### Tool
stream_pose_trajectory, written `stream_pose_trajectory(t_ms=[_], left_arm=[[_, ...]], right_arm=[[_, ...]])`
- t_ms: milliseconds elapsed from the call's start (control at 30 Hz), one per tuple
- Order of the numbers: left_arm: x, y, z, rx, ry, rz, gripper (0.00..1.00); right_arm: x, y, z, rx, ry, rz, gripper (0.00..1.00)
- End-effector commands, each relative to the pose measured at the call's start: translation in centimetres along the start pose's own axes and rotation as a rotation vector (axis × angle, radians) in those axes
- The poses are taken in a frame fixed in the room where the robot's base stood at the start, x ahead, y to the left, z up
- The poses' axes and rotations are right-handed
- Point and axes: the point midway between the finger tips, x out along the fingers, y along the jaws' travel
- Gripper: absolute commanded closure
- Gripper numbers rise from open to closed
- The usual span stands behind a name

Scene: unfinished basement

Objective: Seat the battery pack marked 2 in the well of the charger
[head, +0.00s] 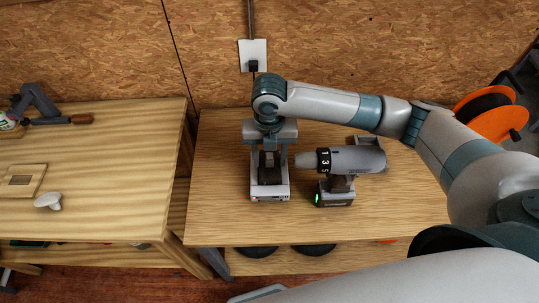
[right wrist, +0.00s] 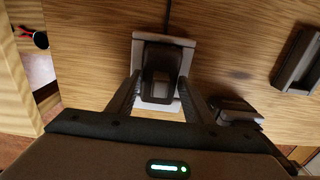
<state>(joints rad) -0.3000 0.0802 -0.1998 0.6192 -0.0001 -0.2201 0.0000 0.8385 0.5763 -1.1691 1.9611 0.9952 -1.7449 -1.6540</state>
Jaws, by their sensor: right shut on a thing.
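The charger (head: 270,196) is a pale grey block with small red lights on its front, on the right-hand table. My right gripper (head: 269,158) points down over it and is shut on a dark battery pack (head: 270,176). In the right wrist view, the pack (right wrist: 160,84) sits between the two fingertips (right wrist: 159,88), within the outline of the charger (right wrist: 189,47). I cannot tell whether it is fully down in the well. Its number mark is not readable. My left gripper is not in view.
A grey drill (head: 352,160) with a green-lit battery base (head: 334,197) stands close right of the charger. A dark holder (right wrist: 297,62) lies further right. A cord runs to a wall outlet (head: 253,55). The right-hand table's front (head: 300,230) is clear. Another table (head: 90,200) stands left.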

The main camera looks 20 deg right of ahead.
Motion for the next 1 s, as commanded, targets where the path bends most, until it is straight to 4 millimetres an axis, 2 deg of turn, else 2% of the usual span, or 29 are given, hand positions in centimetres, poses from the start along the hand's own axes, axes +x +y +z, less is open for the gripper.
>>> stream_pose_trajectory(t_ms=[367, 400, 467, 800, 1000], left_arm=[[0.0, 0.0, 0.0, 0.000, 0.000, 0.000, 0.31], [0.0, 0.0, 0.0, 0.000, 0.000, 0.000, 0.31], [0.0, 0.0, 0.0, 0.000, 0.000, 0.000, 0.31], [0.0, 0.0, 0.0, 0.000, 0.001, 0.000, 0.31], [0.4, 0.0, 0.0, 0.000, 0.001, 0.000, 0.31]], right_arm=[[0.2, 0.0, 0.0, 0.000, -0.001, 0.000, 1.00], [0.3, 0.0, 0.0, 0.000, 0.000, 0.000, 0.46], [0.3, 0.0, 0.0, 0.000, 0.000, 0.000, 0.35], [0.1, 0.0, 0.0, 0.000, -0.001, 0.000, 0.35], [-0.9, 0.1, 0.1, -0.001, -0.003, 0.001, 0.35]])
